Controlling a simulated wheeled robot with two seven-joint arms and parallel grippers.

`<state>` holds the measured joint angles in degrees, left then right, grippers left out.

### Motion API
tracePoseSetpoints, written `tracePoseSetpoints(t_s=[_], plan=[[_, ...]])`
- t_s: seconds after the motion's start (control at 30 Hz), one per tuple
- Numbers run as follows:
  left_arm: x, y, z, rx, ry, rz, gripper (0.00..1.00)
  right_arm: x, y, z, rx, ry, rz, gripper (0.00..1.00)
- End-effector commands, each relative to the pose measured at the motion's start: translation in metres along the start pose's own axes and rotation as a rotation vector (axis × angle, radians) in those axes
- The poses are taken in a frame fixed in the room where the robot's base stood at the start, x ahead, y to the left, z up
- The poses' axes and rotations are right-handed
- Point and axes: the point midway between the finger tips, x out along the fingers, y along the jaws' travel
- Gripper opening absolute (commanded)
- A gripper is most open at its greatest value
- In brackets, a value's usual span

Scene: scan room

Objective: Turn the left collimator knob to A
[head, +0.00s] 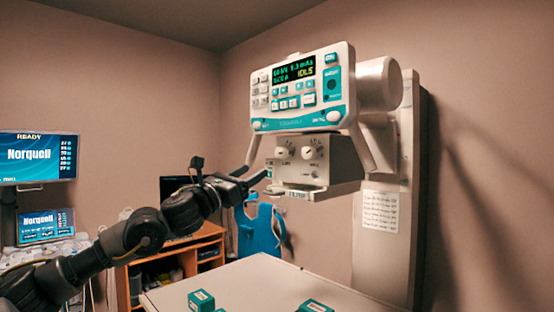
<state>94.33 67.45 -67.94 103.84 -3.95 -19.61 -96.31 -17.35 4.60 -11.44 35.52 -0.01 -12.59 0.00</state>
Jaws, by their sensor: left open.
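The beige collimator box (312,170) hangs under the tube head's control panel. My left gripper (264,181) is open and empty, just left of the collimator and a little below the left knob. It appears apart from the knob. My right gripper is not in view.
The control panel (297,88) with a lit display is above the collimator. A metal handle (254,150) flanks the collimator's left side, close to my gripper. A pale table (250,282) with small teal-and-white boxes (201,300) is below. Monitors (38,157) stand at left.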

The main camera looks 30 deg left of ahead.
Motion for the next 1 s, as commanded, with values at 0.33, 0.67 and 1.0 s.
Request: tracePoseSetpoints(t_s=[0.33, 0.67, 1.0], plan=[[0.054, 0.0, 0.005, -0.003, 0.0, 0.0, 0.55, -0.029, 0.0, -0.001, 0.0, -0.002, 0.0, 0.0], [0.1, 0.001, 0.003, -0.003, 0.0, 0.001, 0.55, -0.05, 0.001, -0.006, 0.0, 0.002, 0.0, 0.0], [0.106, 0.001, 0.0, -0.002, 0.0, 0.002, 0.55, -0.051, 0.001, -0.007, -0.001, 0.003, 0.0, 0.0]])
